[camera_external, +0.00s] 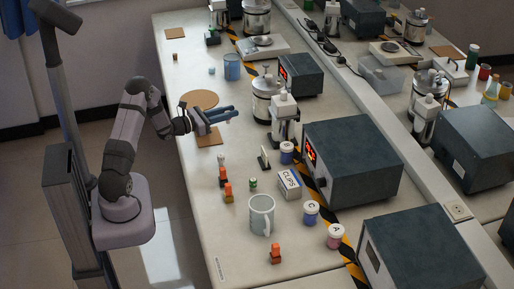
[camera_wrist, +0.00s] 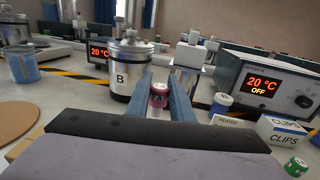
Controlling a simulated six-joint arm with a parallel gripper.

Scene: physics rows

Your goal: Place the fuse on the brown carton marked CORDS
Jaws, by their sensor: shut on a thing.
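My gripper (camera_external: 232,114) is stretched out over the bench, with its blue fingers pointing right. In the wrist view the fingers (camera_wrist: 166,98) are closed on a small magenta cylinder (camera_wrist: 158,97) with a pale metal-looking top. It could be the fuse, but its marking is too small to read. I cannot make the cylinder out in the external view. A white and blue box marked CLIPS (camera_external: 289,184) stands on the bench and also shows in the wrist view (camera_wrist: 283,133).
A lidded metal vessel (camera_external: 266,99) and a bottle-like device (camera_external: 284,120) stand just beyond my fingers.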

